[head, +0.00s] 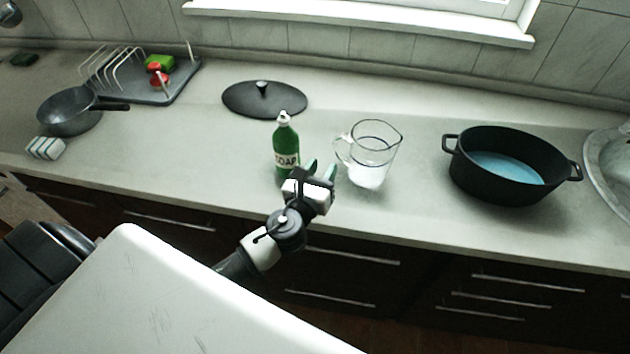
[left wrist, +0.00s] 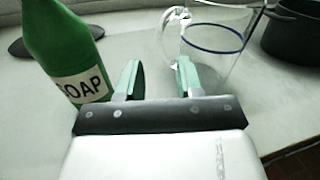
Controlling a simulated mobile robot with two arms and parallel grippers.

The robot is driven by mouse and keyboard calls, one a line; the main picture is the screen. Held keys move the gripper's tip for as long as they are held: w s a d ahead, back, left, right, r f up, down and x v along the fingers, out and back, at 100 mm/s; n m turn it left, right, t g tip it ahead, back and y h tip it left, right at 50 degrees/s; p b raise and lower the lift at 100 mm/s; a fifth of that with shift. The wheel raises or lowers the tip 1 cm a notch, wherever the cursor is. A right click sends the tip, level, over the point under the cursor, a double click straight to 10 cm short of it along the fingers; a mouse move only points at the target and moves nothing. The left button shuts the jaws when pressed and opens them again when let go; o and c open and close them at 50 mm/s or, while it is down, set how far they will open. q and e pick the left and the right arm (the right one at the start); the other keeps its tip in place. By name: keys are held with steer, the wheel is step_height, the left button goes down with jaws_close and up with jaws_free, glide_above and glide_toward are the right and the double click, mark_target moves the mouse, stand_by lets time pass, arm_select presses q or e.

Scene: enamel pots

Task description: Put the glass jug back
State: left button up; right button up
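The clear glass jug (head: 374,152) stands upright on the counter, right of the green soap bottle, with its handle on the left side. In the left wrist view the jug (left wrist: 219,48) shows its blue rim line and its handle (left wrist: 172,33) ahead of the fingers. My left gripper (head: 322,170) is at the counter's front part, between soap bottle and jug. Its two green-padded fingers are apart with nothing between them. Whether a finger touches the jug I cannot tell. My right gripper is not in view.
The soap bottle (head: 286,146) stands close left of my left gripper. A black pot (head: 510,166) with blue liquid is at the right, near the sink (head: 612,165). A black lid (head: 264,100), a pan (head: 68,112) and a dish rack (head: 176,88) are further left.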

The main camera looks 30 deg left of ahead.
arm_select(q)
steer(key=shift+s+d, duration=0.1)
steer(key=shift+s, duration=1.8)
